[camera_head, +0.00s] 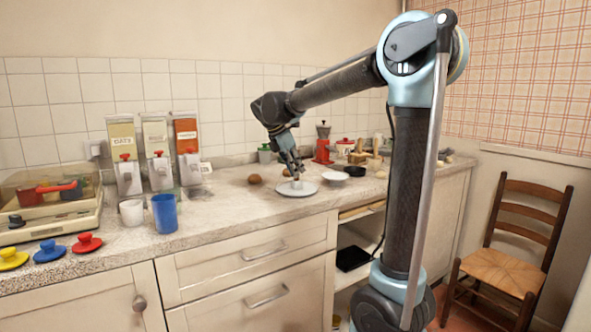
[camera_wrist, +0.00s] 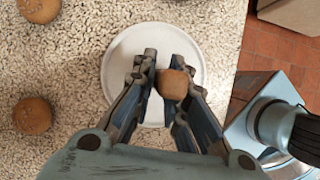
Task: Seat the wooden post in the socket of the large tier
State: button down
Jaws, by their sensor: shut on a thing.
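My gripper (camera_head: 296,175) points down over a round white plate, which looks like the large tier (camera_head: 297,190). In the wrist view the fingers (camera_wrist: 163,72) are closed around a brown wooden piece with a rounded top (camera_wrist: 172,84). I take it to be the wooden post, seen nearly end-on. The tier (camera_wrist: 122,58) shows around and below the fingers. The post's lower end and the socket are hidden, so I cannot tell whether they touch.
Two round brown things (camera_wrist: 32,115) (camera_wrist: 40,9) lie left of the tier. A white dish (camera_head: 334,176) and a dark bowl (camera_head: 357,175) stand to its right. A blue cup (camera_head: 165,213) and dispensers (camera_head: 158,155) stand farther left. The counter's front edge is close to the tier.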

jog(key=shift+f, duration=0.6)
jog(key=c, duration=1.5)
grip_release()
jog(key=shift+c, duration=0.2)
jog(key=shift+r, duration=0.1)
jog(key=v, duration=1.1)
jog(key=shift+a+r, duration=0.15)
jog(key=shift+r, duration=0.15)
jog(key=shift+s, duration=0.1)
